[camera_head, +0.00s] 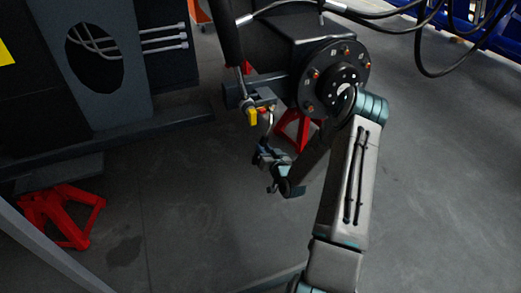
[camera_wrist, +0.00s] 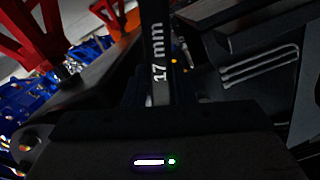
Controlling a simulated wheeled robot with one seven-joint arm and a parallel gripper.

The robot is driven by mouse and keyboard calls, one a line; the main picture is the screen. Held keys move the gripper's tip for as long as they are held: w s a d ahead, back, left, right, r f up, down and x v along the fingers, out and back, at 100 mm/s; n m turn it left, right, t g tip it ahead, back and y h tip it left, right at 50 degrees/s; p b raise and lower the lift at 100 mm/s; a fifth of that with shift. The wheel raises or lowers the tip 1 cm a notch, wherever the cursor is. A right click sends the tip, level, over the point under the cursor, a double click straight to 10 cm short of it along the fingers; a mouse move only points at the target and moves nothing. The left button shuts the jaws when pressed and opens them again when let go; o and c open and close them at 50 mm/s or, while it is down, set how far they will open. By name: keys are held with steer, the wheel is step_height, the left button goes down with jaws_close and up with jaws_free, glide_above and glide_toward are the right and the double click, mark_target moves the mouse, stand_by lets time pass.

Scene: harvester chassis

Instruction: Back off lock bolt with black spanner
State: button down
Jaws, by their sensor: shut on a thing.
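The black spanner (camera_wrist: 157,55), marked "17 mm", rises from my gripper in the wrist view. Its far end is out of the top of that picture. In the head view my gripper (camera_head: 265,154) is shut on the spanner's lower part, below the dark bracket (camera_head: 262,97) on the chassis. The spanner shows there as a thin upright piece (camera_head: 269,125), its upper end close to the bracket beside a yellow part (camera_head: 252,117). The lock bolt is too small to make out, and I cannot tell whether the spanner is on it.
A round hub flange (camera_head: 333,80) with several bolts is just right of the bracket. A red stand (camera_head: 299,130) is behind my gripper, and another red stand (camera_head: 62,214) is at left. Dark chassis panels (camera_head: 128,75) fill the upper left. The floor (camera_head: 190,225) in front is clear.

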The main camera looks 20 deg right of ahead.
steer(key=shift+d+f+n, duration=0.1)
steer(key=shift+d+n, duration=0.2)
steer(key=shift+d, duration=0.1)
steer(key=shift+w+d+f+n+h, duration=0.1)
steer(key=shift+d+f+n+h, duration=0.05)
steer(key=shift+d+n, duration=0.6)
steer(key=shift+d+f+n+h, duration=0.15)
steer(key=shift+d+n, duration=0.3)
steer(key=shift+d, duration=0.5)
steer(key=shift+d, duration=0.1)
steer(key=shift+w+d+r+n, duration=0.1)
steer(key=shift+d+n, duration=1.1)
steer(key=shift+d, duration=0.4)
steer(key=shift+d+r+n+h, duration=0.15)
steer(key=shift+d+r+n, duration=0.1)
steer(key=shift+d+n, duration=0.5)
steer(key=shift+d+r+n+h, duration=0.2)
steer(key=shift+d+n, duration=0.25)
steer(key=shift+d, duration=0.45)
